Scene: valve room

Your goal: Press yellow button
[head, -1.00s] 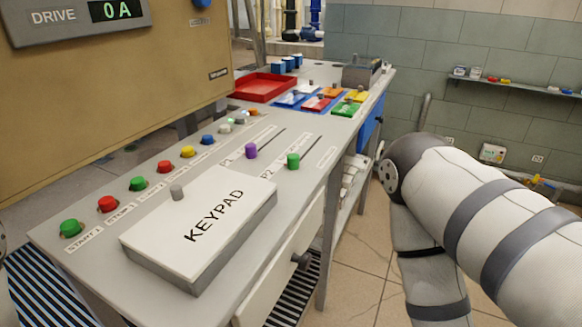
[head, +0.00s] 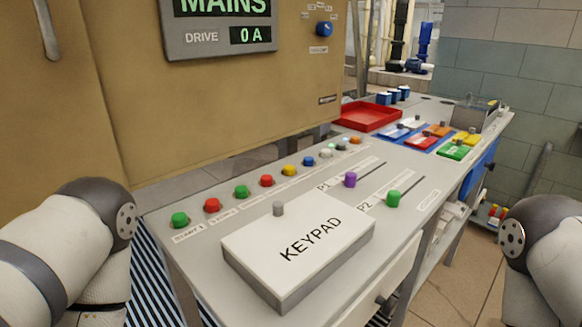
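The yellow button (head: 289,170) stands in a row of coloured buttons along the back edge of the grey console (head: 190,250) in the head view. A red button (head: 266,181) is to its left and a blue button (head: 308,161) to its right. Nothing touches the yellow button. Parts of my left arm show at the left edge and parts of my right arm at the right edge, both apart from the buttons. Neither gripper is in the picture.
A raised white KEYPAD cover (head: 300,245) with a grey knob lies in front of the buttons. Purple (head: 350,180) and green (head: 393,199) slider knobs stand to its right. A red tray (head: 368,116) is farther back. A tan cabinet (head: 200,110) rises behind the row.

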